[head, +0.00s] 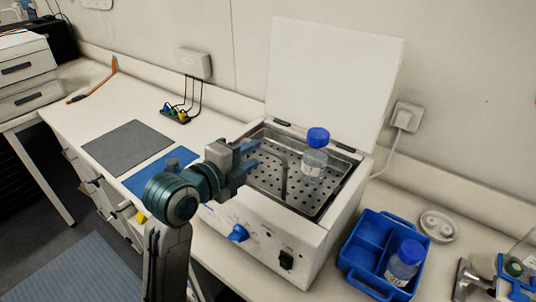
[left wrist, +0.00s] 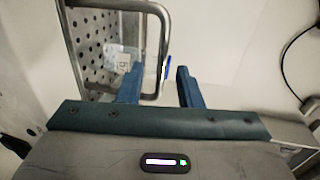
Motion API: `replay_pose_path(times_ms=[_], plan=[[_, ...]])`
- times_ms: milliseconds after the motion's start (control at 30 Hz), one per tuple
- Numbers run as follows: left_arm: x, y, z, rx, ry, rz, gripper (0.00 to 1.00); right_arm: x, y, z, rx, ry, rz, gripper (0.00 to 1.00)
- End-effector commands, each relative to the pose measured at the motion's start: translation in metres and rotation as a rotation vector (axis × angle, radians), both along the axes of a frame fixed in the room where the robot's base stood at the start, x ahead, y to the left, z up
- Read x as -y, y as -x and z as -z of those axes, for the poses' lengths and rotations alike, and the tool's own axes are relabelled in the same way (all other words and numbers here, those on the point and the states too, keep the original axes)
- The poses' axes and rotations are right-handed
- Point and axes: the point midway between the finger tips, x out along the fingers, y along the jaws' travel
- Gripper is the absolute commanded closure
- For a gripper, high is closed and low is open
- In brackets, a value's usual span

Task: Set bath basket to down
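The bath basket (head: 262,178) is a perforated metal tray inside the opening of the white water bath (head: 267,236). A bent metal handle (head: 284,176) rises from it. How deep the basket sits is hard to tell. A blue-capped bottle (head: 314,160) stands on the basket. My left gripper (head: 254,154) is over the bath's left side, close to the handle. In the left wrist view its fingers (left wrist: 158,88) are apart, with the handle (left wrist: 164,50) just beyond and partly between the tips; contact is unclear. My right gripper is not in view.
The bath's white lid (head: 335,80) stands open behind. A blue carrier (head: 373,246) with another blue-capped bottle (head: 404,262) is at the right. Grey (head: 128,147) and blue (head: 160,170) mats lie on the left bench. A blue knob (head: 238,233) is on the bath's front.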

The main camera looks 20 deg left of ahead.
Motion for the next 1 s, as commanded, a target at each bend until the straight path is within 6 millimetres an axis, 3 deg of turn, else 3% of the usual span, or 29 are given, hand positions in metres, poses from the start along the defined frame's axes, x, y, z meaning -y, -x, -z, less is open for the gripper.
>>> replay_pose_path(times_ms=[100,333,767,933,1000], plan=[[0.009,-0.022,-0.002,-0.005,0.007,0.002,0.68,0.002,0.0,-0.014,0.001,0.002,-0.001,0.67],[0.02,-0.053,0.007,-0.004,0.002,0.001,0.68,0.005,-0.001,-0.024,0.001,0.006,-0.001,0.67],[0.023,-0.062,0.011,-0.001,0.001,0.001,0.68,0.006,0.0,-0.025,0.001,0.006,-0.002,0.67],[0.023,-0.062,0.011,-0.001,0.001,0.001,0.99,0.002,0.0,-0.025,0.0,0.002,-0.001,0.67],[0.023,-0.062,0.011,-0.001,0.001,0.001,1.0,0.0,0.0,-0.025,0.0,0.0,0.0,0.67]])
